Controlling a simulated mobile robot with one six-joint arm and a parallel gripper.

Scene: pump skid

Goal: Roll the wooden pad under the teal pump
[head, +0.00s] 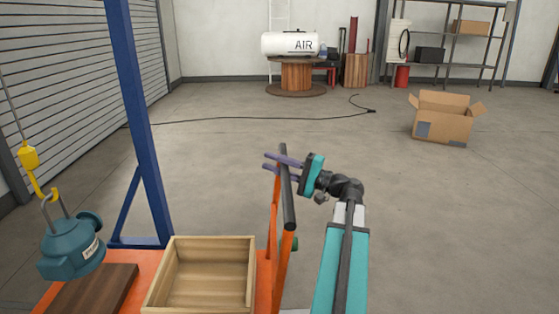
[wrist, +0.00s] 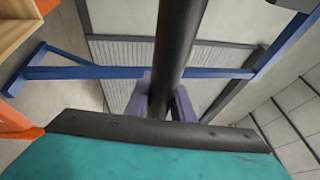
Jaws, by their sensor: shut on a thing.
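The teal pump (head: 72,248) hangs by its grey handle from a yellow hook (head: 32,165) at the left in the head view. A dark brown wooden pad (head: 95,290) lies on the orange cart (head: 53,294), right of and nearer than the pump. The pump hides part of that area, and I cannot tell its height over the cart. My gripper (head: 272,163) is shut around the cart's black push bar (head: 289,205), with a purple finger on each side. The wrist view also shows the bar (wrist: 178,45) between the fingers.
An open wooden box (head: 249,275) sits on the cart, right of the pad. A blue post (head: 132,110) with a brace stands just behind the cart. A cable (head: 250,118) crosses the floor, and a cardboard box (head: 443,122) stands far right. The floor between is clear.

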